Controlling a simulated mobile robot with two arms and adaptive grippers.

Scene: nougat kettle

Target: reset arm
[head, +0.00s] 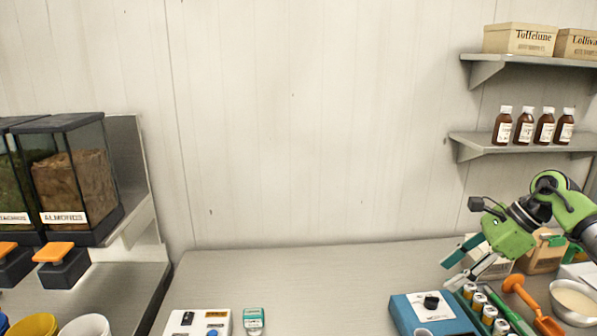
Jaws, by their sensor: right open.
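My right gripper (448,275), on a green and grey arm, is at the right of the head view. It is open, with its two fingers spread apart and pointing down to the left. It is above the back of the counter, near the blue box (430,313) with a black knob. Nothing shows between the fingers. My left gripper is out of view.
Small capped jars (478,302), an orange scoop (530,302) and a white bowl (574,302) crowd the counter below the right arm. Shelves with brown bottles (524,126) are above. A white control box (197,322) stands left. The counter's middle (320,285) is clear.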

